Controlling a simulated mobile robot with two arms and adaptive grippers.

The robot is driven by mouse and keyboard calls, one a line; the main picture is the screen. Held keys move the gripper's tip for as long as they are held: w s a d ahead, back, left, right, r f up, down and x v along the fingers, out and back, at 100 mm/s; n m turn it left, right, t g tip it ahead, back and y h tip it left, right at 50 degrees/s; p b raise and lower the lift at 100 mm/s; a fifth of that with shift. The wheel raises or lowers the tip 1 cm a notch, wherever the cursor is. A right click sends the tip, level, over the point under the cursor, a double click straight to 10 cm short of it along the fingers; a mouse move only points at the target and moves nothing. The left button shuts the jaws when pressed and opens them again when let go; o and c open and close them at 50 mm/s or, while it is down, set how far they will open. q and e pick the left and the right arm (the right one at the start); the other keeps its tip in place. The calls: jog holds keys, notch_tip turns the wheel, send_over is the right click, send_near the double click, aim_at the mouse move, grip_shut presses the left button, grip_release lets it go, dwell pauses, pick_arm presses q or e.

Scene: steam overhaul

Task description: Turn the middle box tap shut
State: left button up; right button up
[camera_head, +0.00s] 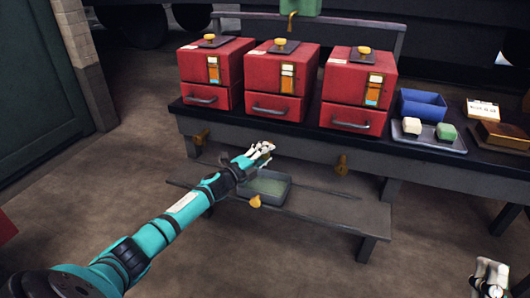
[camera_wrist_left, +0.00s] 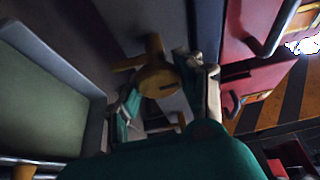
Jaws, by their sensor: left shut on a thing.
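The middle red box (camera_head: 281,82) stands on the bench between two like boxes. Its brass tap (camera_wrist_left: 157,78) shows in the left wrist view between my left gripper's fingers; in the head view the gripper mostly hides it. My left gripper (camera_head: 263,151) is at the bench's front edge, below the middle box, shut on the tap. It also fills the middle of the left wrist view (camera_wrist_left: 168,92). My right gripper (camera_head: 490,279) is at the bottom right corner, far from the taps; its fingers are too small and cut off to read.
Similar brass taps hang under the left box (camera_head: 201,137) and the right box (camera_head: 342,164). A green tray (camera_head: 279,190) lies on the low shelf (camera_head: 325,212) below my left gripper. A blue bin (camera_head: 421,104) and a soap tray (camera_head: 430,138) stand at the bench's right.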

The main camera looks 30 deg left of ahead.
pick_arm(q)
jog(key=shift+d+f, duration=0.1)
jog(key=shift+f, duration=0.1)
jog(key=o, duration=1.2)
jog(key=shift+r, duration=0.15)
jog(key=s, duration=0.4)
jog(key=s+a, duration=0.1)
jog(key=s, duration=0.3)
jog(key=s+a, duration=0.1)
jog(key=s, duration=0.3)
